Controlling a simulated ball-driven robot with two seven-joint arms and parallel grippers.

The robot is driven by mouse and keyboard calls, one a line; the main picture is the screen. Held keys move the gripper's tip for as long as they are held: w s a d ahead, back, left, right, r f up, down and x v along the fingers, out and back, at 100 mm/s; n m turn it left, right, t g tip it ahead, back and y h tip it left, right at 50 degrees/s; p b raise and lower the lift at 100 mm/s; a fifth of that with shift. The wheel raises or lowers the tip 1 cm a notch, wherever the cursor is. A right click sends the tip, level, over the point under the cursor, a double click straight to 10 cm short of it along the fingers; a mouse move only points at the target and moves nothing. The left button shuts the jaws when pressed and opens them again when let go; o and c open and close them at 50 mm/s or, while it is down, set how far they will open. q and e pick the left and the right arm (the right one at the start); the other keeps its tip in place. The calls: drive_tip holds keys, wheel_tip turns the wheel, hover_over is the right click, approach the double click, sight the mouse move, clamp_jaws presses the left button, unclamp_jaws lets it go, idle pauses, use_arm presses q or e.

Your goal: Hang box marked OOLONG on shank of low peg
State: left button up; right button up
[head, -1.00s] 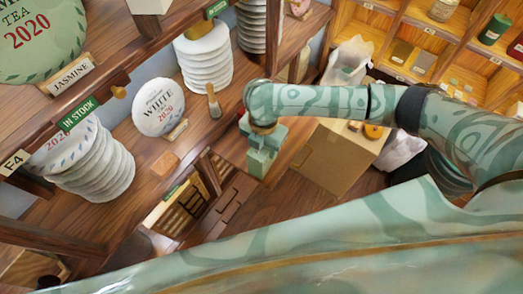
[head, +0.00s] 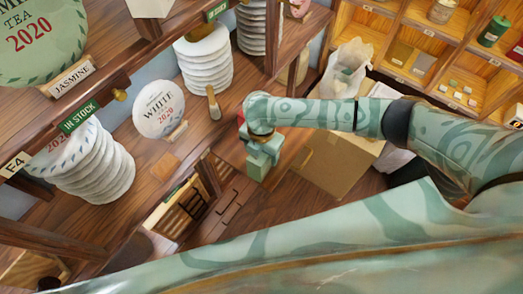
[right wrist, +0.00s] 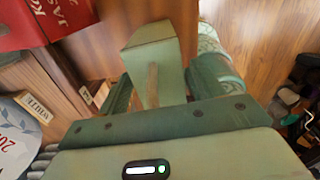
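My right gripper (head: 258,170) is above the brown floor in the head view, right of the shelf. A red box (right wrist: 48,22) with partly cut-off white lettering starting "JAS" is at the top left of the wrist view. A small red patch (head: 242,118) shows beside my wrist in the head view. A wooden peg (head: 119,94) sticks out by the IN STOCK label. I cannot make out a box marked OOLONG. My left gripper is not in view.
Stacked white cakes (head: 95,165) and a WHITE 2020 cake (head: 158,107) stand on the wooden shelf at left. A cardboard box (head: 335,165) is right of my gripper. Lit cubbies (head: 405,45) are at the top right.

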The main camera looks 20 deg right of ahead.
wheel_tip(320, 180, up, 16)
drive_tip(key=p, duration=0.1)
drive_tip(key=shift+a+r+p, duration=0.15)
drive_tip(key=shift+p, duration=0.15)
drive_tip(key=shift+w, duration=0.1)
